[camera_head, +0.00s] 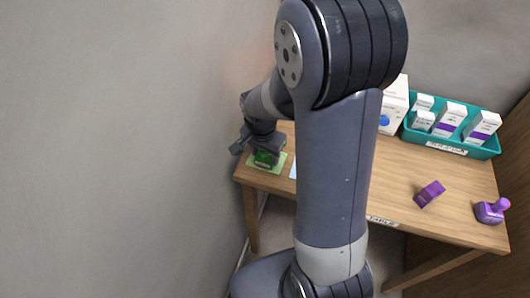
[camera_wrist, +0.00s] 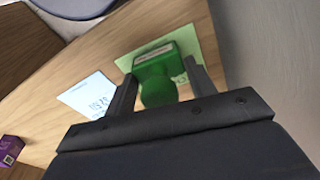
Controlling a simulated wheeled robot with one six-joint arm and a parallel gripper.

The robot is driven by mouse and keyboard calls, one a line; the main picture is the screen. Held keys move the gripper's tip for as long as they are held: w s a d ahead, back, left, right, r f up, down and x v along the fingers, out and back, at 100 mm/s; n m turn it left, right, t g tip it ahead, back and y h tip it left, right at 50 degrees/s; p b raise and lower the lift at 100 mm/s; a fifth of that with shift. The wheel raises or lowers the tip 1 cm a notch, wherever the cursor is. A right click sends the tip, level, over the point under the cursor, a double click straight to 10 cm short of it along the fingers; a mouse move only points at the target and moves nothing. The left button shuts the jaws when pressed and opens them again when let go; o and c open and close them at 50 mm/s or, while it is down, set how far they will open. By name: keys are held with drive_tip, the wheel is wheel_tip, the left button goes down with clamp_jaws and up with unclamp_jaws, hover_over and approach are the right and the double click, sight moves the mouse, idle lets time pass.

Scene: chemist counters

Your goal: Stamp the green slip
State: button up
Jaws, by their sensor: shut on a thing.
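My gripper (camera_wrist: 161,76) is shut on a green stamp (camera_wrist: 158,86), with one finger on each side of its round handle. The stamp's block end, with a pale label strip, points away from the wrist. It also shows in the head view (camera_head: 263,158), below my gripper at the table's left end. The green slip (camera_wrist: 190,48) lies flat on the table under and around the stamp; in the head view (camera_head: 280,163) its edges show. I cannot tell whether the stamp touches the slip. The slip's middle is hidden by the stamp.
A pale blue slip (camera_wrist: 88,97) lies beside the green one. A purple box (camera_head: 429,194) and a purple stamp (camera_head: 491,211) are on the right of the wooden table (camera_head: 390,180). A teal tray (camera_head: 478,152) of white cartons stands behind. A wall borders the left.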

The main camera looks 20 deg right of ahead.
idle(0.6)
drive_tip(key=shift+r+p, duration=2.65)
drive_tip(key=shift+r, duration=0.85)
